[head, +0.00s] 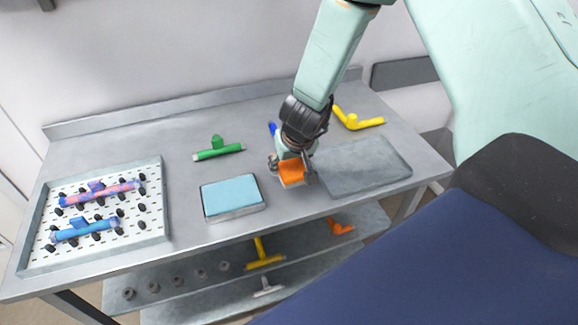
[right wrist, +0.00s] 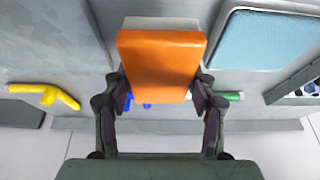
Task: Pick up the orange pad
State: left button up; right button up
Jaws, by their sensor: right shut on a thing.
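The orange pad (head: 291,172) is a small block with an orange face and a pale layer along one edge. It is between the fingers of my right gripper (head: 292,168), over the table between the blue pad and the grey mat. In the right wrist view the orange pad (right wrist: 160,65) fills the space between the two dark fingers, which press on its sides. I cannot tell whether it is clear of the table. My left gripper does not show.
A blue pad (head: 231,195) lies to the left, a grey mat (head: 362,165) to the right. A green T-piece (head: 218,149), a yellow T-piece (head: 356,119) and a partly hidden blue piece (head: 272,128) lie farther back. A pegged tray (head: 154,221) stands at left. A lower shelf holds several pieces.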

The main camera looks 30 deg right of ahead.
aim_at(289, 163)
notch_tip(289, 163, up, 10)
jog(key=p, duration=0.6)
jog(key=shift+f, duration=0.2)
jog(key=shift+w+b+v, duration=0.2)
jog(key=shift+b+v, duration=0.1)
jog(key=shift+v, duration=0.7)
jog(key=shift+w+d, duration=0.1)
